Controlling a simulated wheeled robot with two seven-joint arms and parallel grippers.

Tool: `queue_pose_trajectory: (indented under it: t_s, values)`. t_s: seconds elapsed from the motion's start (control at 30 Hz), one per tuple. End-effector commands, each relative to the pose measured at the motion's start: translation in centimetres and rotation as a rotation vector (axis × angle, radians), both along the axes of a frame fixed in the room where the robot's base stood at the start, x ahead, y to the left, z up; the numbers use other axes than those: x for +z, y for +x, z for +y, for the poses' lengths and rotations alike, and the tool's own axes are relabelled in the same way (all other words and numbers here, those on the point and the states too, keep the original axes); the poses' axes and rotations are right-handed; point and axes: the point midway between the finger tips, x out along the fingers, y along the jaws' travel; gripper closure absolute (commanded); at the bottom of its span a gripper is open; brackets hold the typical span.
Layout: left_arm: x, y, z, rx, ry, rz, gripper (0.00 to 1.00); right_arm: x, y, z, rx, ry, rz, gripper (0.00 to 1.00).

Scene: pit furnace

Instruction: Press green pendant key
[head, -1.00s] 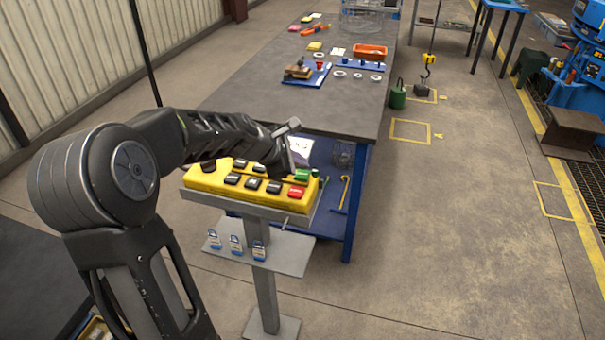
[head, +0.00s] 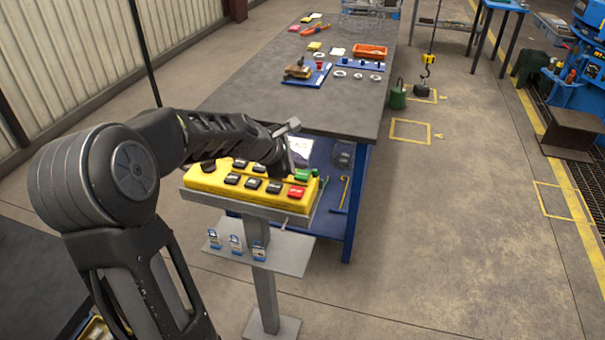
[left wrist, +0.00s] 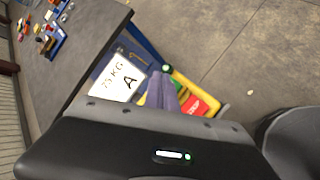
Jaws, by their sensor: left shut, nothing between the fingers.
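The yellow pendant (head: 208,183) lies on a grey stand, with rows of black keys, a red key (head: 296,192) and a green key (head: 302,175) at its right end. My left gripper (head: 289,168) is shut and empty, pointing down over the pendant's right end beside the green key. Whether it touches the key cannot be told. In the left wrist view, the shut fingers (left wrist: 162,90) hide part of the pendant. My right gripper is out of view.
A long workbench (head: 250,95) with a blue frame stands just behind the pendant, with a tray, an orange bin (head: 370,51) and small parts on top. The floor at right is mostly clear.

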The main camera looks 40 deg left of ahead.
Motion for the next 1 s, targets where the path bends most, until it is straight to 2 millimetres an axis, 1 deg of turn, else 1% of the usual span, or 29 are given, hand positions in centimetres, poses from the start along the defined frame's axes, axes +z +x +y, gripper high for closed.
queue_pose_trajectory:
  t_s: [0.33,1.0]
  values:
    - [-0.9,0.0,0.0,0.001,-0.001,0.001,1.0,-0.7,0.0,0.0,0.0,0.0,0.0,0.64]
    - [-1.2,0.0,0.0,0.0,0.0,0.0,1.0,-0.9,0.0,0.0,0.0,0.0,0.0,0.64]
